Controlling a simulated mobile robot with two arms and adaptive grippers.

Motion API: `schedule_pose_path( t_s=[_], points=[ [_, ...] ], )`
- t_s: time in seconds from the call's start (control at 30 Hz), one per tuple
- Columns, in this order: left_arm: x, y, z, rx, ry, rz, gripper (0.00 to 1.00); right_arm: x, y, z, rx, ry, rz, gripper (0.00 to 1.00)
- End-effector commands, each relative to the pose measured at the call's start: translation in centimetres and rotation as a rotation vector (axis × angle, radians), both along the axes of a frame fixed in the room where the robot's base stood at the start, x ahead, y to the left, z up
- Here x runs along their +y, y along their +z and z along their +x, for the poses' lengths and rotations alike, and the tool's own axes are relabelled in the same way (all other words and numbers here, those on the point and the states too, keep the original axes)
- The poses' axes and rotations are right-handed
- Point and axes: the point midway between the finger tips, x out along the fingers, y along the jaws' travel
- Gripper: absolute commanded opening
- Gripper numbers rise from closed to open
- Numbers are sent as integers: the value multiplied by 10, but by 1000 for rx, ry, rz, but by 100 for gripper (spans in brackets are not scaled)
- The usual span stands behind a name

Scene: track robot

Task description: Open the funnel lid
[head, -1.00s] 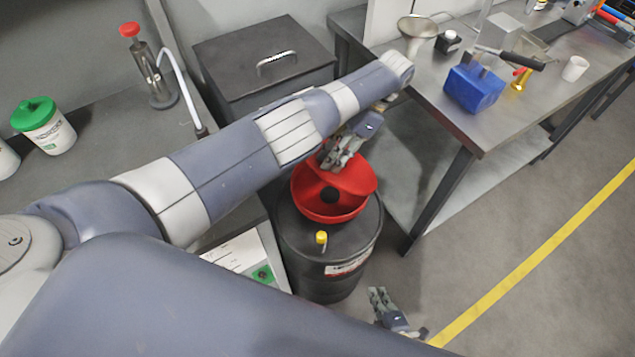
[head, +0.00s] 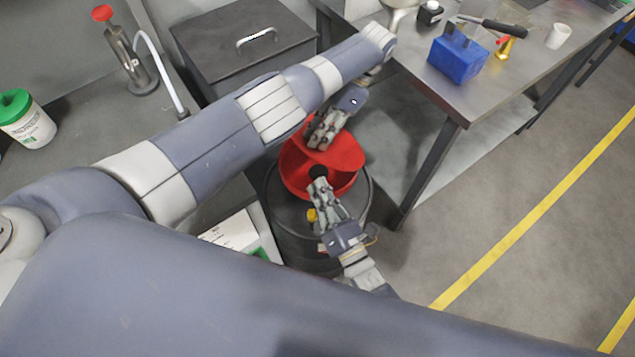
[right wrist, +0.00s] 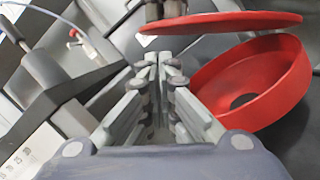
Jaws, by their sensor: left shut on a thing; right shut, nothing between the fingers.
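The red funnel (head: 292,178) sits on top of the black drum (head: 357,205). Its red lid (head: 345,153) is raised and tilted over the bowl. In the right wrist view the lid (right wrist: 230,22) stands apart above the funnel bowl (right wrist: 275,75), whose dark central hole shows. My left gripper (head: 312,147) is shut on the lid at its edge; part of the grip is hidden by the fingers. My right gripper (head: 318,182) is shut and empty, in front of the funnel. In the right wrist view its closed fingers (right wrist: 158,62) point towards the lid's underside.
A steel table (head: 470,95) with a blue block (head: 457,60) stands at the right. A dark box with a handle (head: 245,42) is behind my left arm. A yellow cap (head: 311,215) sits on the drum near my right gripper. Open floor lies at the right.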

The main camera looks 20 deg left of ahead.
Motion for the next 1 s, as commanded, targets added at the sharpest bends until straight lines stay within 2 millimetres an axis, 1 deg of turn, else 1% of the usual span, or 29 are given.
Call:
schedule_pose_path(
  t_s=[0.03, 0.2, 0.4, 0.6, 1.0],
  points=[
    [-2, 0, 0, -1, -2, -4, 0, 7, 3, 8, -2, 1, 1, 0],
    [-2, 0, 0, -1, -2, -4, 0, 29, 9, 31, -1, 1, 0, 0],
    [-2, 0, 0, -1, -2, -4, 0, 48, 14, 50, 2, 0, 0, 0],
    [-2, 0, 0, -1, -2, -4, 0, 54, 15, 57, 4, 0, 0, 0],
    [-2, 0, 0, -1, -2, -5, 0, 54, 18, 58, 12, -1, 8, 0]
  ],
)
